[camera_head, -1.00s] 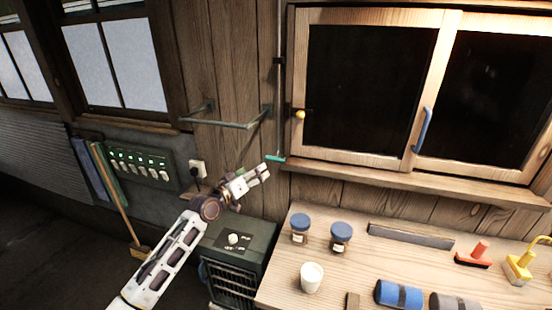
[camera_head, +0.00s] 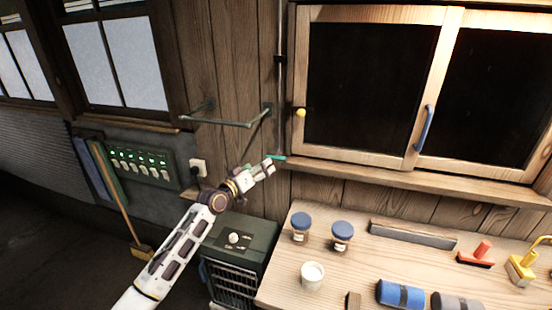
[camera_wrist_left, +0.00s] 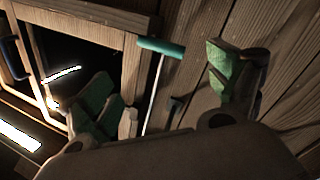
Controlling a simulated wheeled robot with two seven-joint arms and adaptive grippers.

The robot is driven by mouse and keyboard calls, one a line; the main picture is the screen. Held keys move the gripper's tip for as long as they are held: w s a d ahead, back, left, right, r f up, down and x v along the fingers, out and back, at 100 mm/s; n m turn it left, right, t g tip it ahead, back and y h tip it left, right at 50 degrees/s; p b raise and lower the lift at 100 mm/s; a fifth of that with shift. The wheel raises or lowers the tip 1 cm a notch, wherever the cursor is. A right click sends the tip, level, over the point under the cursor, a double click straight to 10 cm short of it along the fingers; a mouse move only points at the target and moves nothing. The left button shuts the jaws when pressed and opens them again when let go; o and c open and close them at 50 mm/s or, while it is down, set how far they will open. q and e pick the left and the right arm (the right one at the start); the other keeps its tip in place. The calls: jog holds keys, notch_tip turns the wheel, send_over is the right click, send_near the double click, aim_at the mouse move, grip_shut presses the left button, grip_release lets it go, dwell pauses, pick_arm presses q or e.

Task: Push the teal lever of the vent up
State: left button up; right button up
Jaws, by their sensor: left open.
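The teal lever (camera_head: 277,158) is a short bar at the lower end of a thin vertical rod (camera_head: 281,100) on the wooden wall, left of the cabinet. In the left wrist view the teal lever (camera_wrist_left: 161,47) lies beyond the fingertips, in line with the space between them. My left gripper (camera_head: 266,168) is just below and left of the lever. In the left wrist view its green-padded fingers (camera_wrist_left: 165,85) are spread and empty. I cannot tell whether a fingertip touches the lever. My right gripper is not in view.
The sliding-door cabinet (camera_head: 290,80) and its ledge (camera_head: 400,176) stand right of the lever. A towel rail (camera_head: 222,123) sticks out at upper left. Below are a dark heater (camera_head: 240,250) and a workbench (camera_head: 360,268) with jars, a white cup and tools.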

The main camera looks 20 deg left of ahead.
aim_at(275, 157)
pick_arm(q)
jog(key=shift+b+x, duration=0.85)
jog(key=shift+x, duration=1.75)
jog(key=shift+b+x, duration=0.55)
jog(key=shift+x, duration=0.65)
jog(key=shift+b+x, duration=0.75)
jog(key=shift+x, duration=0.95)
